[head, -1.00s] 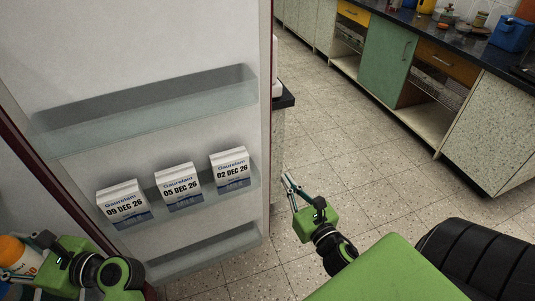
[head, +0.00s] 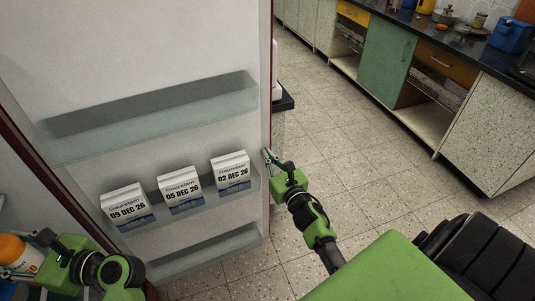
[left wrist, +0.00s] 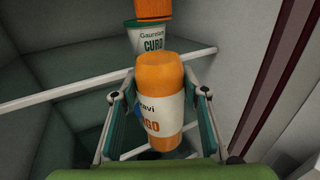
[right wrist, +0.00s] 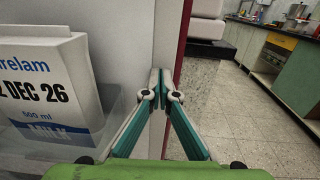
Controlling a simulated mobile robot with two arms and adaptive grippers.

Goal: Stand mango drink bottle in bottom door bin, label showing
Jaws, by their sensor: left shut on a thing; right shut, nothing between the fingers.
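The mango drink bottle (left wrist: 155,105) is orange with a white label and shows upright in the left wrist view; part of its label text faces that camera. My left gripper (head: 22,256) is shut on it, one finger on each side, at the lower left of the head view. The bottom door bin (head: 205,252) is a clear ledge low on the open door (head: 150,45), and its visible part is empty. My right gripper (head: 268,155) is shut and empty at the door's free edge, also in the right wrist view (right wrist: 160,88); contact is unclear.
Three milk cartons (head: 181,190) stand in the middle door bin, and the top bin (head: 150,120) is empty. Behind the bottle, a white tub (left wrist: 150,38) stands on a fridge shelf (left wrist: 60,95). The floor (head: 340,140) right of the door is clear.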

